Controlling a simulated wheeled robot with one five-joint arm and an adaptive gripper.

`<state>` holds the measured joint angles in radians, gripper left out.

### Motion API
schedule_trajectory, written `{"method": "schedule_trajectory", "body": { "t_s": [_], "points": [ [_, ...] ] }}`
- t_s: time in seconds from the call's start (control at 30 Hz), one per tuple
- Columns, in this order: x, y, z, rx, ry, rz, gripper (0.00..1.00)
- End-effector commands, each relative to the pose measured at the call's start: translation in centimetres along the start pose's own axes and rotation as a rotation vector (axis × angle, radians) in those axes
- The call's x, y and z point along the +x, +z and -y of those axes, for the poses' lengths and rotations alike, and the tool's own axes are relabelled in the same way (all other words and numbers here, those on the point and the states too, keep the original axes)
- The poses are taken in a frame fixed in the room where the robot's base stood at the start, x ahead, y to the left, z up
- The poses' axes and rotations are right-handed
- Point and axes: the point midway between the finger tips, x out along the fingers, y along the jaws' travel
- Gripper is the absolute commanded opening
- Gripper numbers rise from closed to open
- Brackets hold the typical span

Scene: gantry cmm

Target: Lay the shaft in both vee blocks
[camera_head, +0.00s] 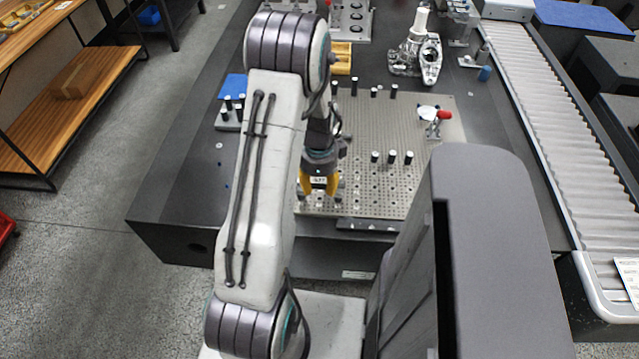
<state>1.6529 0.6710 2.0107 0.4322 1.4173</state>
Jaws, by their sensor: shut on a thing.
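My gripper (319,190), with yellow fingers, points down low over the near left part of the perforated metal plate (420,180). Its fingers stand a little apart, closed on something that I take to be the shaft. The held piece is too small and too covered by the fingers and my arm to make out its ends or tilt. I cannot pick out the two vee blocks with certainty. A dark flat bar (368,225) lies along the plate's near edge, right of the gripper.
Several black-topped pins stand on the plate, some (392,157) right of my gripper. A red-handled clamp (437,118) is at the plate's right. A yellow holder (341,58) and a metal casting (418,55) stand behind. A roller conveyor (560,130) runs along the right.

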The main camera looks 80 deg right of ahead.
Motion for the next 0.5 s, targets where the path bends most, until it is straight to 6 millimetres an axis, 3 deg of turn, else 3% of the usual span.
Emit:
{"method": "schedule_trajectory", "body": {
  "t_s": [0.5],
  "points": [
    [0.68,-0.01,0.04,0.0,-0.002,0.0,0.07]
  ]
}}
